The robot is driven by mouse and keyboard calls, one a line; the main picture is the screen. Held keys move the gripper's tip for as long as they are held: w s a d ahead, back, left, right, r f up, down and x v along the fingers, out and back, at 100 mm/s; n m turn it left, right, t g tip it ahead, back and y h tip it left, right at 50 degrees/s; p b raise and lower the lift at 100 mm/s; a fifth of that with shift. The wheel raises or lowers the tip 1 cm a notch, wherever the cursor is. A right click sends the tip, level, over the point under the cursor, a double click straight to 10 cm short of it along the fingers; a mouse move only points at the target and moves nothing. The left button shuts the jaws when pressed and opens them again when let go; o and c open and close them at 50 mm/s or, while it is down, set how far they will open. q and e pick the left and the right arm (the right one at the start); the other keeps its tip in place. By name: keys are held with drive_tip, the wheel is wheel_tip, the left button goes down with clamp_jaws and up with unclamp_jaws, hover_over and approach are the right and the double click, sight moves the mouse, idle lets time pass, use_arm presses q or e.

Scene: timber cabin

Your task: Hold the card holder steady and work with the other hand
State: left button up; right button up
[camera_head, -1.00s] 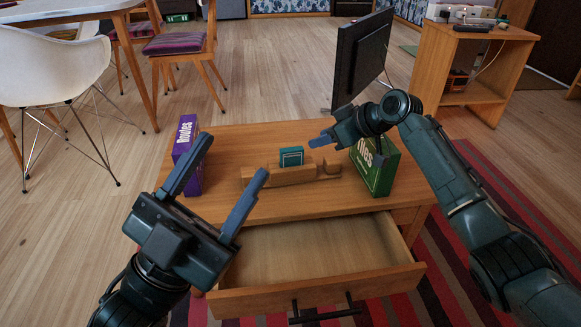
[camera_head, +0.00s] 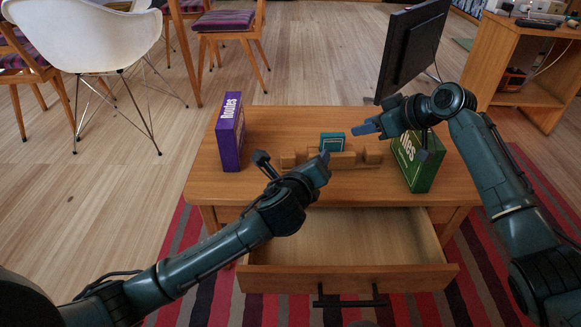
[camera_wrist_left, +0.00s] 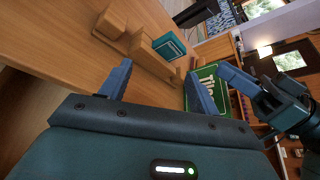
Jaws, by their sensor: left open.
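The wooden card holder (camera_head: 348,160) lies on the table, and a teal boxed item (camera_head: 332,142) stands at its back. In the left wrist view the holder (camera_wrist_left: 120,35) and the teal item (camera_wrist_left: 169,46) lie beyond my left fingers. My left gripper (camera_head: 324,163) is in front of the holder and hides part of it. It is open with nothing between its fingers, which also show in the left wrist view (camera_wrist_left: 160,76). My right gripper (camera_head: 366,128) is at the holder's right end, above the table and apart from the teal item. I cannot tell its opening.
A purple "Routes" box (camera_head: 230,135) stands on the table's left. A green box (camera_head: 417,165) stands on the right, partly behind my right arm. The front drawer (camera_head: 350,278) is pulled out and looks empty. A dark screen (camera_head: 408,55) stands behind the table.

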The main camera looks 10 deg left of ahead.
sight(288, 152)
use_arm(q)
drive_tip(key=a+m+y, duration=0.1)
drive_tip(key=a+f+m+y, duration=0.1)
drive_tip(key=w+a+f+m+g+y, duration=0.1)
drive_tip(key=y, duration=0.1)
drive_tip(key=shift+a+m, duration=0.25)
drive_tip(key=shift+m, duration=0.05)
drive_tip(key=shift+w+a+f+m+y, duration=0.15)
drive_tip(key=shift+a+m+y, duration=0.15)
drive_tip(key=shift+a+y, duration=0.15)
drive_tip(key=x, duration=1.2)
drive_tip(key=shift+w+a+f, duration=0.1)
drive_tip(key=shift+w+f, duration=0.2)
drive_tip(key=shift+c, duration=0.4)
drive_tip(key=c, duration=1)
drive_tip(key=shift+c, duration=0.2)
use_arm(e)
wheel_tip(288, 152, up, 7)
wheel_tip(288, 152, up, 7)
